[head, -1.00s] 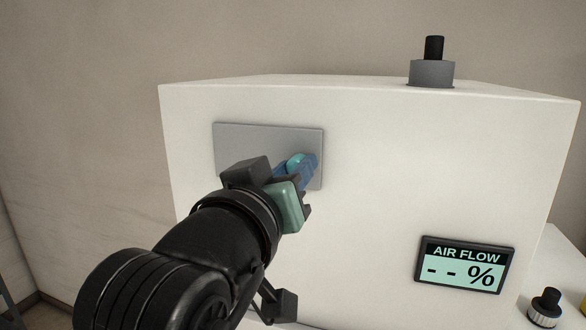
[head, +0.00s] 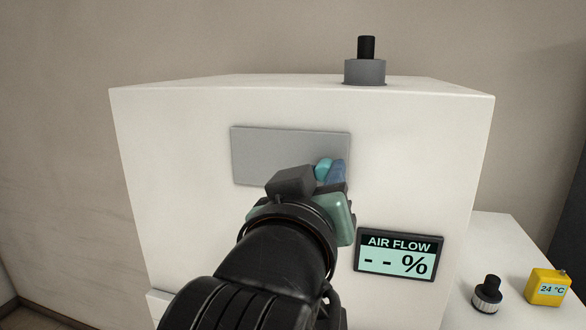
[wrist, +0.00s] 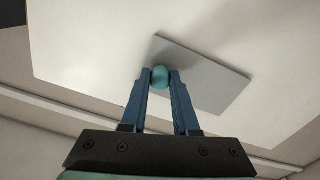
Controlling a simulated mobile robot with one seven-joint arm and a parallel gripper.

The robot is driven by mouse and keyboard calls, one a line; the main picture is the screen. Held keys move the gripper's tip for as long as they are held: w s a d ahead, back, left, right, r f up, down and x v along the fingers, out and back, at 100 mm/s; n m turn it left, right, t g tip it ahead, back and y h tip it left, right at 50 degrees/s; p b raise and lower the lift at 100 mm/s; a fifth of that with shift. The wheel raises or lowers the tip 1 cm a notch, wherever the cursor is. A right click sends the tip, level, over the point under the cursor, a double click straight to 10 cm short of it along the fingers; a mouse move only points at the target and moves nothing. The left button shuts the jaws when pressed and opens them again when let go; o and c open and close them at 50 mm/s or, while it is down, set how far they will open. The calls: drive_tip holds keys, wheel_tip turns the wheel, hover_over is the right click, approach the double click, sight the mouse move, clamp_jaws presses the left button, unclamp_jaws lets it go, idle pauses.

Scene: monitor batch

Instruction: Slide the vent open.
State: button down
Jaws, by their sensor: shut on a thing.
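The vent is a flat grey plate (head: 285,155) on the front of a white box (head: 190,200). A small teal knob (head: 322,168) sits near the plate's right end. My gripper (head: 332,172) has its blue fingers shut on this knob. In the wrist view the fingers (wrist: 160,80) press on both sides of the round teal knob (wrist: 160,74), at the corner of the grey plate (wrist: 205,78). My wrist hides the area below the plate in the head view.
An AIR FLOW display (head: 399,254) reading "-- %" is below right of the plate. A grey and black knob (head: 366,66) stands on top of the box. A black knob (head: 488,293) and a yellow 24 °C gauge (head: 548,287) are at the right.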

drive_tip(key=c, duration=0.8)
unclamp_jaws()
drive_tip(key=shift+d, duration=0.1)
drive_tip(key=shift+o, duration=0.6)
drive_tip(key=shift+f, duration=0.1)
